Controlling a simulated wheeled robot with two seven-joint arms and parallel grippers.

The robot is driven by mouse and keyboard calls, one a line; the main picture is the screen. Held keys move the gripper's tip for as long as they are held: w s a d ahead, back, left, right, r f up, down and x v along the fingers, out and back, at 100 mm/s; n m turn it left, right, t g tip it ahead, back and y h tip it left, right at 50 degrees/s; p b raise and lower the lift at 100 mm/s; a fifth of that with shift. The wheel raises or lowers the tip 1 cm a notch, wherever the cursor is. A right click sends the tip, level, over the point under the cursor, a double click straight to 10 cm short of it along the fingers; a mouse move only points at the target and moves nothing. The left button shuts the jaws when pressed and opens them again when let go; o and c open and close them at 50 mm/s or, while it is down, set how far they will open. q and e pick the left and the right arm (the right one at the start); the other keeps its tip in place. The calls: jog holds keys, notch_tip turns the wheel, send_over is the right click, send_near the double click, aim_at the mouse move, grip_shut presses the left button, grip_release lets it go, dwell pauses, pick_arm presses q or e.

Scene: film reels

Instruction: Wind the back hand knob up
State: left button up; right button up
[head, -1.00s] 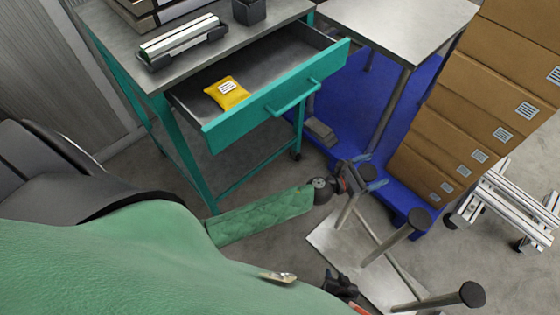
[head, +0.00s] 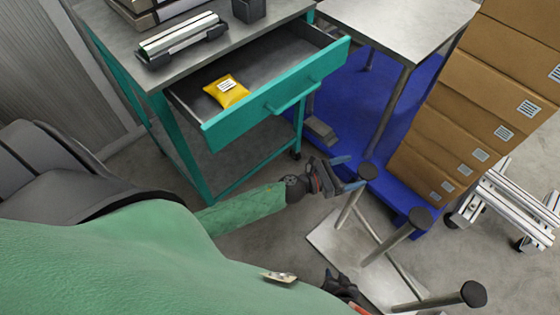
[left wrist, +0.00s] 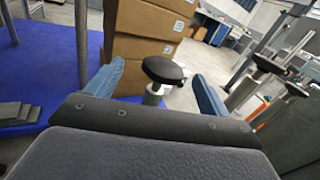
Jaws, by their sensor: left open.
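The back hand knob (head: 367,172) is a dark round cap on a metal post, the farthest of three such knobs in the head view. In the left wrist view the knob (left wrist: 163,69) stands upright just beyond and between the blue fingers. My left gripper (head: 349,173) is open and empty, to the left of the back knob, its fingers pointing toward it; it also shows in the left wrist view (left wrist: 157,88). My right gripper (head: 341,284) shows only partly at the bottom of the head view; its fingers are not clear.
Two more knobs, a middle one (head: 420,217) and a near one (head: 473,293), stand on posts over a metal plate (head: 325,238). Stacked cartons (head: 450,130) rise behind on a blue base (head: 345,110). A teal cart's open drawer (head: 275,105) is at left.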

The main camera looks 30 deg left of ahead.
pick_arm(q)
jog(key=s+a+r+n+y+p, duration=0.1)
jog(key=a+r+n+y+p, duration=0.2)
jog(key=n, duration=0.5)
jog(key=s+a+r+n+t+y+p, duration=0.1)
jog(key=a+r+n+y, duration=0.15)
jog(key=n+y, duration=0.35)
jog(key=s+a+r+n+y+p, duration=0.1)
jog(key=a+r+n+y+p, duration=0.2)
jog(key=n, duration=0.6)
jog(key=s+a+n+g+p, duration=0.2)
jog(key=s+n+g, duration=0.2)
jog(key=s+n, duration=0.3)
jog(key=s+a+r+n+g+y+p, duration=0.1)
jog(key=s+a+n+g+p, duration=0.2)
jog(key=s+n, duration=0.4)
jog(key=shift+s+g, duration=0.8)
jog(key=shift+s, duration=0.3)
jog(key=shift+a, duration=0.15)
